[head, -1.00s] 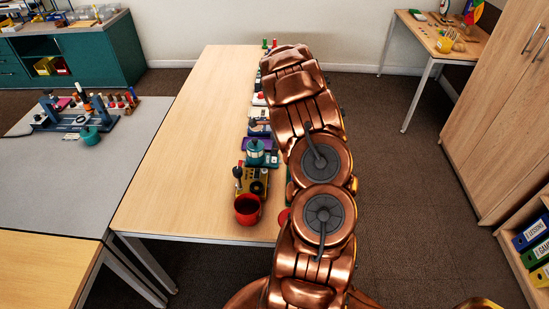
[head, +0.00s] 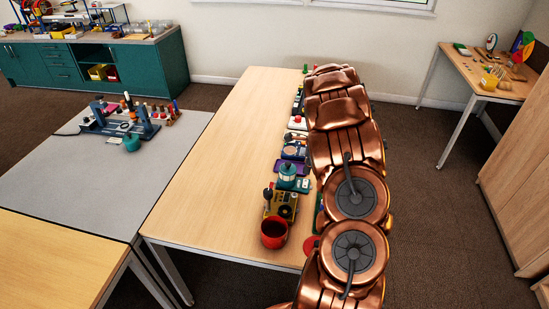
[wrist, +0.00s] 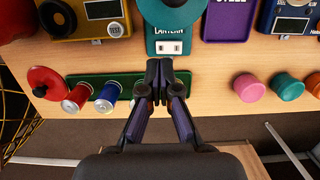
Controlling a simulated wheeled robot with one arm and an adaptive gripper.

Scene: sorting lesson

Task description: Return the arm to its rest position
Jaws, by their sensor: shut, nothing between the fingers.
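My copper arm (head: 345,160) reaches forward over the right edge of the light wooden table (head: 215,150). It hides my gripper in the head view. In the wrist view my gripper (wrist: 167,75) is shut with its fingertips together and nothing between them. It is in front of the teal lantern base (wrist: 170,40). A green tray (wrist: 135,82) with a red can (wrist: 76,98) and a blue can (wrist: 107,97) is left of the fingers.
Pink (wrist: 248,87) and teal (wrist: 288,86) cylinders stand right of the fingers. A grey table (head: 80,185) stands left. The wooden table's left half is clear.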

